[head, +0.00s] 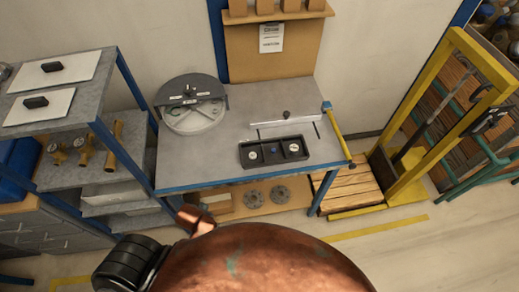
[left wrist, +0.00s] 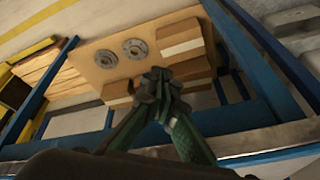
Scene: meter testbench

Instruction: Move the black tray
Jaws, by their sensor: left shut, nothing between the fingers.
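The black tray (head: 258,159) lies on the grey top of the workbench (head: 220,160), near its front edge. It is a shallow rectangular tray with compartments and small round items in them. In the left wrist view my left gripper (left wrist: 159,76) is shut and empty, with its green-and-dark fingers together at the tips. It is in front of the bench's lower shelf, apart from the tray. The tray does not show in the left wrist view. My left gripper cannot be made out in the head view, and my right gripper is in neither view.
A round grey device (head: 190,122) stands on the bench's left. A yellow-handled tool (head: 336,135) lies at its right edge. The lower shelf (left wrist: 95,72) holds two flanges and boxes. A shelf rack (head: 80,125) stands left, a yellow frame (head: 425,160) right.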

